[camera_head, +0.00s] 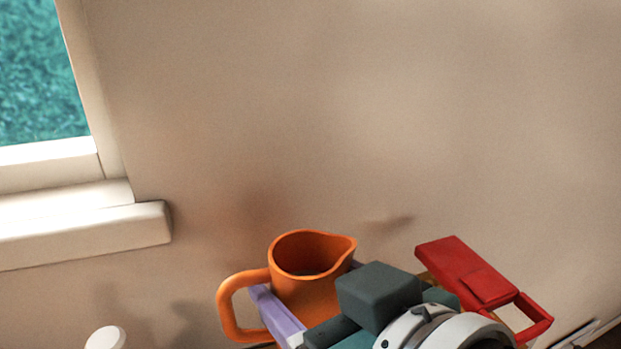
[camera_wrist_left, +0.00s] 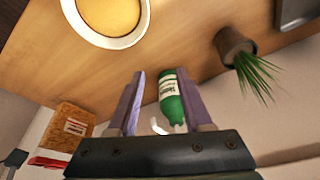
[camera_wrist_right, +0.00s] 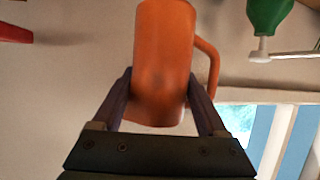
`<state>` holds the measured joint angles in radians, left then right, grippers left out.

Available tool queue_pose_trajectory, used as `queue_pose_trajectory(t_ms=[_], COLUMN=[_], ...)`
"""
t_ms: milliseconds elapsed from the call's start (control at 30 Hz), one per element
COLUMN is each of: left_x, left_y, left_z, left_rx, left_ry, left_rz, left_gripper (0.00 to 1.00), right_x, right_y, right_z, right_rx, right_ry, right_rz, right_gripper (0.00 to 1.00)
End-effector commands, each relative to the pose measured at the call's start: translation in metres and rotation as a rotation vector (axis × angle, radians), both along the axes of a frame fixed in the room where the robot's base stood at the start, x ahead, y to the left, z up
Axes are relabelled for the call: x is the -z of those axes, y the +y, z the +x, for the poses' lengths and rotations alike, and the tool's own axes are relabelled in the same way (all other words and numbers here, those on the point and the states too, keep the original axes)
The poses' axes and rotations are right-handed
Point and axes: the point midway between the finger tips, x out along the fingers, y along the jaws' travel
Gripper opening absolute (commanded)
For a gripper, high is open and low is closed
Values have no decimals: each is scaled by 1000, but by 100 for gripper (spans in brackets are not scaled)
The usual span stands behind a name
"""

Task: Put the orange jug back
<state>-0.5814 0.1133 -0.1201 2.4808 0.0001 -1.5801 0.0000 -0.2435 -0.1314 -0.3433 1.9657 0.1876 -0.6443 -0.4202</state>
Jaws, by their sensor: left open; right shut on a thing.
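The orange jug (camera_head: 303,293) is upright in the head view, in front of the wall, with its handle to the left and its spout to the right. My right gripper (camera_head: 307,277) is shut on the jug's body, one purple finger on each side. In the right wrist view the jug (camera_wrist_right: 162,45) fills the space between the fingers, its handle at the right. What lies under the jug is hidden in the head view. My left gripper (camera_wrist_left: 160,74) is open in the left wrist view, and a green bottle (camera_wrist_left: 172,98) shows between its fingers, apparently beyond them.
A red object (camera_head: 468,272) with a handle stands right of the jug. A window sill (camera_head: 85,235) juts out at left. The left wrist view shows a yellow-filled bowl (camera_wrist_left: 145,25), a potted plant (camera_wrist_left: 233,45) and a labelled box (camera_wrist_left: 68,132) on a wooden counter (camera_wrist_left: 185,25).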

Motion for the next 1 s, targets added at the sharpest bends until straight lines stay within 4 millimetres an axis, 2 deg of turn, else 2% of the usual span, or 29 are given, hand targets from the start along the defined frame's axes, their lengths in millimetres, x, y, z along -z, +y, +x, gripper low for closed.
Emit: queue_pose_trajectory(t_ms=[33,100,300,533,700,800,1000], left_x=[10,16,32,40,52,54,52], left_y=[0,0,0,2,3,3,3], left_z=[-1,-1,-1,-1,-1,0,0], left_rx=[0,0,2,6,7,7,6], left_ry=[2,2,3,3,2,1,0], left_rz=[0,0,2,9,11,11,11], left_gripper=[50,50,50,50,50,50,50], right_x=[21,42,90,112,139,144,143], right_y=[0,0,-1,0,0,-1,-1], right_z=[0,0,1,1,1,1,1], right_rx=[0,1,1,1,1,1,2], right_ry=[2,2,-3,-3,-2,-4,-5], right_rz=[-1,-1,-1,0,0,1,1], right_gripper=[0,0,0,0,0,0,0])
